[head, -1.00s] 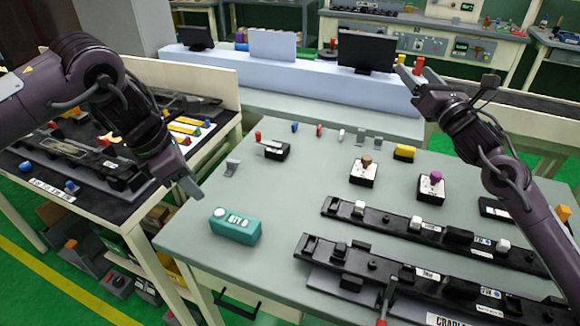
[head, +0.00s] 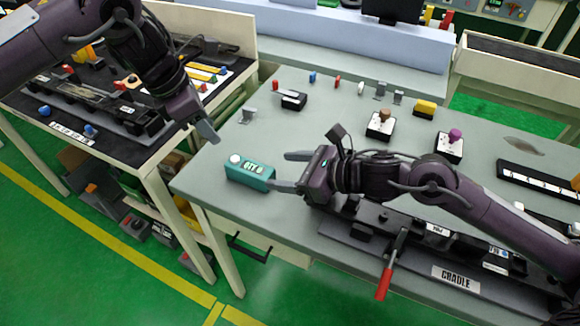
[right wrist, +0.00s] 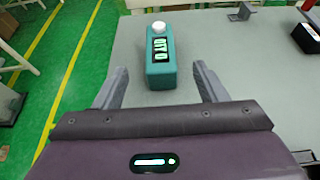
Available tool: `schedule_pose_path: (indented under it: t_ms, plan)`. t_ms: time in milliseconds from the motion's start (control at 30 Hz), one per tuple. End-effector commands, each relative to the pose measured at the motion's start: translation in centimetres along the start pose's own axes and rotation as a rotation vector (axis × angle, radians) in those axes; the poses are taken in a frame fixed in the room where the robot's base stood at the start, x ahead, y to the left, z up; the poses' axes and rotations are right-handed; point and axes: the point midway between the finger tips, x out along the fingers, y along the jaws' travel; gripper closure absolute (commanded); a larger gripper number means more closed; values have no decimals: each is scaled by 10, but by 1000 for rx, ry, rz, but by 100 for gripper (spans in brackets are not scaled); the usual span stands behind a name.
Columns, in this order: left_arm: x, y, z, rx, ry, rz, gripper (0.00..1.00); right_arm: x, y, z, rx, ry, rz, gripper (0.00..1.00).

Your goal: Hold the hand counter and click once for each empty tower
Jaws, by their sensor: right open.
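The hand counter (head: 248,175) is a teal box with a white round button (head: 235,159) and a lit display that seems to read QTY 0. It lies near the table's left front edge. My right gripper (head: 290,171) is open, its fingers pointing at the counter from the right. In the right wrist view the counter (right wrist: 161,66) sits ahead, centred between the spread fingertips, not gripped. My left gripper (head: 208,130) hangs over the table's left side, away from the counter; its finger gap is unclear. A black rail (head: 345,238) with raised blocks, partly hidden by my right arm, lies in front.
A CRADLE label (head: 456,278) and a red-handled lever (head: 385,283) are at the front. A second bench (head: 112,147) is at left.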

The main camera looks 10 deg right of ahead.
Motion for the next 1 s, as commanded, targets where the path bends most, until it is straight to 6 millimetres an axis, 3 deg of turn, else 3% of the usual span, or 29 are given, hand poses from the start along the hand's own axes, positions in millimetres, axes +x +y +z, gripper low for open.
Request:
schedule_pose_path:
  t_ms: [500, 867, 1000]
  plan:
    - [0, 0, 0, 0, 0, 0, 64, 68, 0, 1, 1, -2, -1, 35]
    - [0, 0, 0, 0, 0, 0, 64, 74, 0, 0, 0, 0, -1, 35]
    - [0, 0, 0, 0, 0, 0, 64, 74, 0, 0, 0, 0, -1, 49]
